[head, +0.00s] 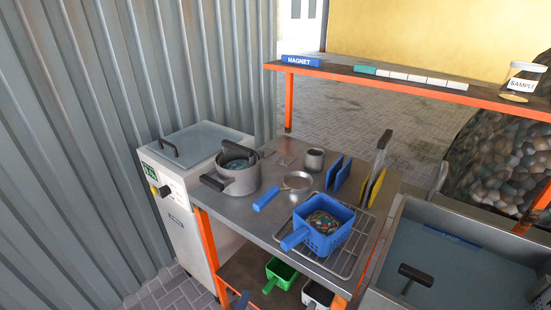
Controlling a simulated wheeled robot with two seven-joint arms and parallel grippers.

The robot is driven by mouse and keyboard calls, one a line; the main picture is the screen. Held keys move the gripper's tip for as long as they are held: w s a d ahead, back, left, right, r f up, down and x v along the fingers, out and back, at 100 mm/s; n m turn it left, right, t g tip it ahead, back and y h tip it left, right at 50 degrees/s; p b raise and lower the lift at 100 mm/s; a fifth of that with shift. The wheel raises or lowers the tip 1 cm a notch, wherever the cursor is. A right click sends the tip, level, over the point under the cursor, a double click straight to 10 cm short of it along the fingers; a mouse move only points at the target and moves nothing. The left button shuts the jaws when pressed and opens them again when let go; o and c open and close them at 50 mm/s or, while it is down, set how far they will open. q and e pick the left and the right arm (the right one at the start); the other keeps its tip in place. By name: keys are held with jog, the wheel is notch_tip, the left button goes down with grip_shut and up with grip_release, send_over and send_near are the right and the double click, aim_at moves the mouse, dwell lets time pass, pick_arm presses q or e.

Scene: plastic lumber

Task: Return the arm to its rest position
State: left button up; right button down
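Neither of my grippers nor my arms can be seen in the head view, so their pose and what they hold are hidden. The steel worktable (260,205) stands ahead with orange legs. On it a grey pot (239,178) with dark handles holds something. A blue basket (323,222) with a handle sits on a wire rack (345,262) and holds mixed coloured pieces.
A shelf (400,83) spans behind. A white machine (190,190) stands left, a basin (450,270) right.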

pick_arm(q)
jog(key=s+a+f+n+g+y, duration=0.1)
jog(key=s+a+f+n+g, duration=0.1)
jog(key=s+f, duration=0.35)
jog(key=s+a+f+n+g, duration=0.2)
jog(key=f+n+g, duration=0.1)
jog(key=f, duration=0.6)
jog(key=s+a+f+n+g+y, duration=0.1)
jog(key=s+a+f+n+g, duration=0.15)
jog(key=f, duration=0.55)
jog(key=s+a+f+n+g, duration=0.3)
jog(key=s+f+n, duration=0.1)
jog(key=s, duration=0.5)
jog(key=s+a+f+n+g+y+p, duration=0.1)
jog(key=s+a+f+n+g, duration=0.2)
jog(key=s, duration=0.6)
jog(key=shift+s+f+n, duration=0.2)
jog(key=shift+f+n, duration=0.55)
jog(key=shift+f, duration=0.2)
jog(key=shift+a, duration=0.1)
